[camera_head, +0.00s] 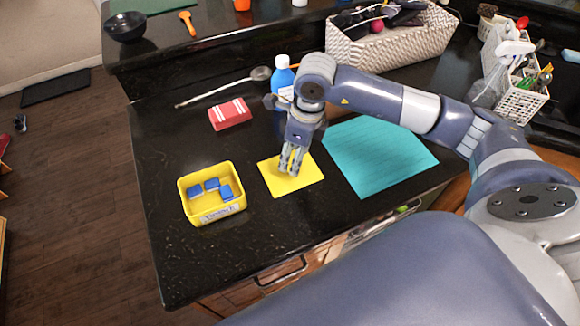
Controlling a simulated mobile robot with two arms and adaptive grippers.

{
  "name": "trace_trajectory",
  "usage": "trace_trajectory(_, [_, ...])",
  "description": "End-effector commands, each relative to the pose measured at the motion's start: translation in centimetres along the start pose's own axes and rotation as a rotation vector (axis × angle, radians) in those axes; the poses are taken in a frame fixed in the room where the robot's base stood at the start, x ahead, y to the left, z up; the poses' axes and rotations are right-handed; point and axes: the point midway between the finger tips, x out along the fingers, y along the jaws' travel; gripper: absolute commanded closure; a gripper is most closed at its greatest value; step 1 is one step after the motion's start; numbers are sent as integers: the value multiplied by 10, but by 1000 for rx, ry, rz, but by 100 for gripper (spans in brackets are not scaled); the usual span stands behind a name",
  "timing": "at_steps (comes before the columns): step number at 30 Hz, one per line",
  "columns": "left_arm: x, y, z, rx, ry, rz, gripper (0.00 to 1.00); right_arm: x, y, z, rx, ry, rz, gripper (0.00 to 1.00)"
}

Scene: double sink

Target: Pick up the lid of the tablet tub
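The tablet tub (215,214) is a yellow open-topped box with a label on its front. It stands on the dark counter with a few blue tablets (211,184) inside. A flat yellow square (309,180) lies to its right; it matches the tub's colour, but I cannot tell for sure whether it is the lid or a cloth. My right gripper (290,171) points straight down over the middle of this square and hides part of it. The fingertips are at or just above its surface, close together; their opening is unclear. My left gripper is not in view.
A teal sheet (378,158) lies right of the yellow square. Behind are a red-and-white box (230,114), a blue bottle (283,78), a ladle (222,88) and a woven basket (392,48). The counter's front and left edges are near the tub.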

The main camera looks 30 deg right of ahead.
Motion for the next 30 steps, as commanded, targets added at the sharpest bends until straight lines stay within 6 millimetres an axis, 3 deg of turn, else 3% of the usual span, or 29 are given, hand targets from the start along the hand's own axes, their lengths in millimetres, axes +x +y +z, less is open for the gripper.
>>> trace_trajectory(3, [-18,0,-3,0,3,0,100,14,0,4,1,4,5,49])
trace_trajectory(8, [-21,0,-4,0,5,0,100,35,0,4,0,2,3,49])
trace_trajectory(16, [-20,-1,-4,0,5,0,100,40,-1,4,-1,1,0,49])
trace_trajectory(22, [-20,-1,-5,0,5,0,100,40,-1,4,-1,0,1,95])
trace_trajectory(30, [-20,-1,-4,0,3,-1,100,39,-1,4,0,0,1,97])
